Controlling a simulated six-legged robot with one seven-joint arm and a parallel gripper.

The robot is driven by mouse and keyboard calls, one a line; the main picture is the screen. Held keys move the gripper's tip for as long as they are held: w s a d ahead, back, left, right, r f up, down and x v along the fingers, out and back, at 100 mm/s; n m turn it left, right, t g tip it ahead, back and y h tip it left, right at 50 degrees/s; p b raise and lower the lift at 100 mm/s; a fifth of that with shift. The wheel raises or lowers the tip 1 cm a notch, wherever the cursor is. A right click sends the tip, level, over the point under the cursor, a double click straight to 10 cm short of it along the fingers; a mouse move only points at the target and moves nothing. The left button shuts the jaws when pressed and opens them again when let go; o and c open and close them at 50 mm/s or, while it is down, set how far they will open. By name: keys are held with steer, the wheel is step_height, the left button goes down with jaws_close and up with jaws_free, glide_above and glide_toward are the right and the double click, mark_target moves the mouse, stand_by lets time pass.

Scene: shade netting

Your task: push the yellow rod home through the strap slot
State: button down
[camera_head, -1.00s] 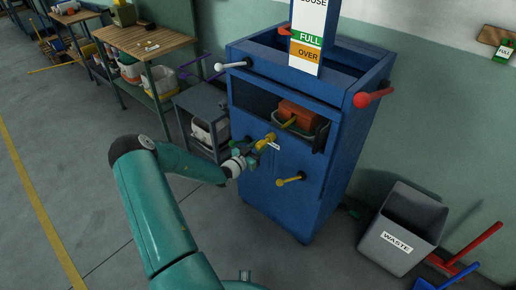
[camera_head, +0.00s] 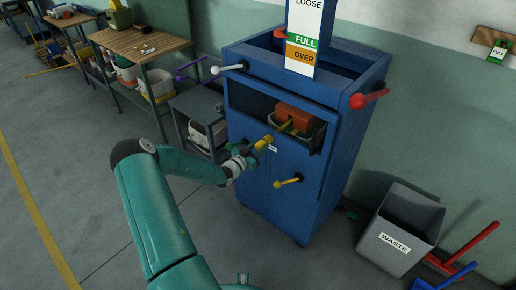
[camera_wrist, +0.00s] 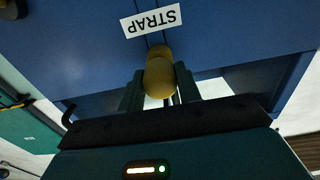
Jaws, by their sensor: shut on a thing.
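The yellow rod (camera_head: 264,143) points at the front of the blue cabinet (camera_head: 262,185), beside the white STRAP label (camera_head: 272,149). My gripper (camera_head: 250,153) is shut on its rear end. In the wrist view the rod's rounded yellow end (camera_wrist: 159,77) sits between the two dark fingers of my gripper (camera_wrist: 160,88). The STRAP label (camera_wrist: 151,20) appears upside down just beyond it, with a dark slot line in the blue panel beside it. The rod's far end is hidden, so I cannot tell how deep it sits.
A second yellow-knobbed handle (camera_head: 288,181) sticks out lower on the cabinet. An orange-brown block (camera_head: 294,114) sits in the open bay above. White (camera_head: 229,68) and red (camera_head: 368,99) handles project higher up.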

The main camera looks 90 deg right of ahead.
steer(key=shift+s+d, duration=0.35)
steer(key=c, duration=0.9)
jaws_free()
steer(key=v, duration=1.4)
steer(key=shift+d, duration=0.1)
